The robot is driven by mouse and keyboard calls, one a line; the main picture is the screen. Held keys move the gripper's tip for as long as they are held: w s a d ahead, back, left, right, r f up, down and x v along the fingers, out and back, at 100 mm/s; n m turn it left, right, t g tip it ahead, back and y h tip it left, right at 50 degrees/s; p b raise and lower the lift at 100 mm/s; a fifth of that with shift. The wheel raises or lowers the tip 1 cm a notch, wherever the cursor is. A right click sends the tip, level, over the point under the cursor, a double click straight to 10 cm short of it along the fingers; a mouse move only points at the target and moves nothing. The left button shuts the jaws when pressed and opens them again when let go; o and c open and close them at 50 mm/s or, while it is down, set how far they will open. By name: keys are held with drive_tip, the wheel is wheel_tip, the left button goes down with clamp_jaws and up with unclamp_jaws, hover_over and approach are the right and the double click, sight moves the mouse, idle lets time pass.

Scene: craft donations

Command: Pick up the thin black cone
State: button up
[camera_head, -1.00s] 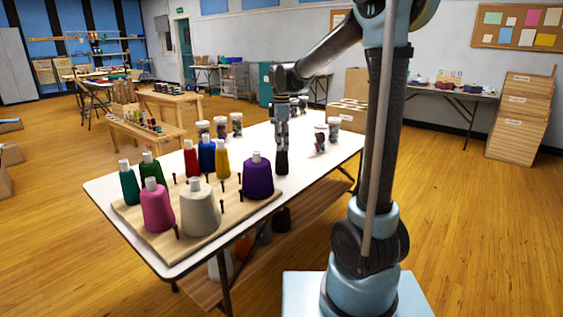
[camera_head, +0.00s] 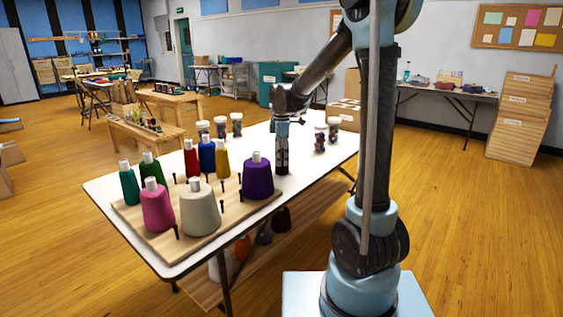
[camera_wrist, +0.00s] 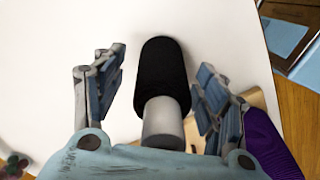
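The thin black cone (camera_wrist: 162,68) stands on the white table, its pale grey tube top towards the wrist camera. My gripper (camera_wrist: 159,72) is open, with one finger on each side of the cone and a visible gap to each in the wrist view. In the head view my gripper (camera_head: 282,158) is low over the table, right of the purple cone. There the black cone (camera_head: 282,170) is largely hidden by the fingers.
The purple cone (camera_head: 257,176) stands close by on the wooden peg board (camera_head: 150,238) with several other coloured cones. It also shows beside my right finger in the wrist view (camera_wrist: 271,145). Several jars (camera_head: 220,127) stand farther back on the white table (camera_head: 310,172).

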drive_tip(key=c, duration=1)
drive_tip(key=shift+o, duration=0.2)
